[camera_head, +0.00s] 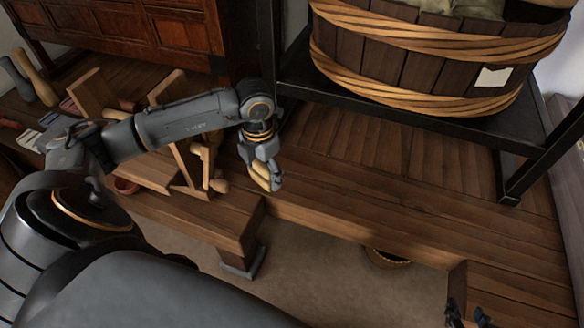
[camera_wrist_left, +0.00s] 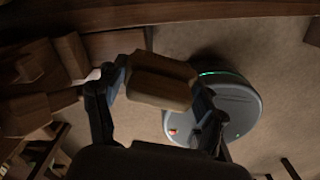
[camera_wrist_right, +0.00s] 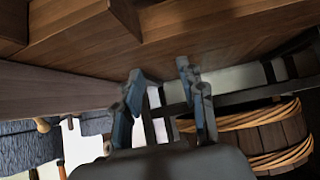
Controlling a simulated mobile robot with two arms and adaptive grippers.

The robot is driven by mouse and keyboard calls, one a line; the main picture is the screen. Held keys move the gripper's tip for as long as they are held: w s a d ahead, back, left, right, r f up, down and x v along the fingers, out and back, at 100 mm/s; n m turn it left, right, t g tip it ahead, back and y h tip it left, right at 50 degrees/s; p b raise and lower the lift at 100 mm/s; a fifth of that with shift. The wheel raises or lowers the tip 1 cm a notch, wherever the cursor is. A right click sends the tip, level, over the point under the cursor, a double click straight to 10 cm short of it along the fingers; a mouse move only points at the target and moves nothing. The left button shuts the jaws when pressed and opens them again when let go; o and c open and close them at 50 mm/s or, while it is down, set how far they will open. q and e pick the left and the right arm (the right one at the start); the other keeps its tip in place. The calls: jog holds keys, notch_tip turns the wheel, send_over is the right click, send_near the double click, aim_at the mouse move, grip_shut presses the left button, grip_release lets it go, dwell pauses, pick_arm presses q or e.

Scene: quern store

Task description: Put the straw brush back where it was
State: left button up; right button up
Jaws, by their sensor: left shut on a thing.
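My left gripper (camera_head: 266,180) is over the edge of the wooden bench, fingers pointing down. It is shut on a short tan piece, which I take to be the straw brush (camera_head: 261,171). In the left wrist view the brush (camera_wrist_left: 160,80) shows as a blunt brown block between the fingertips (camera_wrist_left: 158,88), with floor below; its far end is hidden. My right gripper (camera_wrist_right: 162,72) has its fingers apart with nothing between them. In the head view only its tips (camera_head: 466,316) show at the bottom right.
The bench top (camera_head: 360,205) is bare right of my left gripper. A wooden stand (camera_head: 165,177) and pegs crowd its left part. A large rope-bound tub (camera_head: 420,55) stands on a black rack (camera_head: 400,115) behind. A basket (camera_head: 388,258) is partly hidden under the bench edge.

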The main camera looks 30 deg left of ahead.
pick_arm(q)
jog(key=w+f+b, duration=0.2)
jog(key=w+f, duration=0.1)
jog(key=w, duration=0.3)
jog(key=b, duration=0.1)
send_over(292, 183)
jog(key=f, duration=0.4)
jog(key=shift+s+f, duration=0.3)
jog(key=shift+f, duration=0.05)
jog(key=shift+w+f, duration=0.2)
jog(key=shift+f, duration=0.05)
notch_tip(292, 183, down, 3)
jog(key=shift+w+f+b, duration=0.1)
jog(key=shift+f+b, duration=0.05)
jog(key=shift+b, duration=0.75)
pick_arm(e)
jog(key=w+a+r+t+y, duration=0.2)
jog(key=r+t, duration=0.4)
jog(key=r, duration=0.4)
jog(key=w+a+r+t+y, duration=0.2)
jog(key=r+t, duration=0.5)
jog(key=r, duration=0.3)
jog(key=shift+w+r+n+t+y, duration=0.15)
jog(key=shift+w+n+t+y, duration=0.15)
jog(key=shift+a, duration=0.1)
